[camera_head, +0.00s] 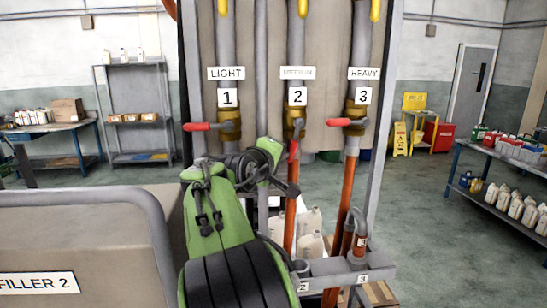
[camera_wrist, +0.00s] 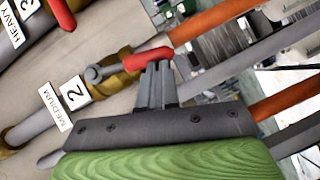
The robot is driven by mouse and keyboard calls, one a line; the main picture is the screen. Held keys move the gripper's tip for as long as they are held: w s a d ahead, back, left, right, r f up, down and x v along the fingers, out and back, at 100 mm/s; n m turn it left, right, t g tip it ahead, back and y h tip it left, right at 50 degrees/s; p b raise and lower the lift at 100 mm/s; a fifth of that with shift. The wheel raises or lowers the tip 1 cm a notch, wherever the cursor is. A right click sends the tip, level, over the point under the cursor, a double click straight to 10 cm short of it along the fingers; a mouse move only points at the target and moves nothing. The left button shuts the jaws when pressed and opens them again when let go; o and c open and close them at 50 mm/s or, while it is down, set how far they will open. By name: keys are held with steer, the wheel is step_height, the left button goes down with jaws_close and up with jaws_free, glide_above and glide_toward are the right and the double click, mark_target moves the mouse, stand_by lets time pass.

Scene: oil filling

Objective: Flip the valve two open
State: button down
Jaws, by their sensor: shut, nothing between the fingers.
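Valve two is the brass valve (camera_head: 296,115) under the label "MEDIUM" and the number 2, on the middle pipe. Its red handle (camera_head: 293,150) hangs down, roughly along the pipe. In the wrist view, the red handle (camera_wrist: 148,58) runs from a grey bolt toward the orange pipe. My gripper (camera_wrist: 157,66) is shut with nothing between its fingers. Its fingertips are at the red handle's lower side in that view; I cannot tell whether they touch it. In the head view, my green arm hides part of the area below the valve.
Valve one's red handle (camera_head: 197,127) and valve three's red handle (camera_head: 339,122) both point left, across their pipes. A grey filler cabinet (camera_head: 70,240) stands at the front left. A grey frame post (camera_head: 384,100) stands right of the pipes. Open floor lies beyond.

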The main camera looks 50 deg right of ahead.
steer(key=shift+s+d+f, duration=0.5)
steer(key=shift+d, duration=0.15)
steer(key=shift+s+d, duration=0.1)
stand_by(0.4)
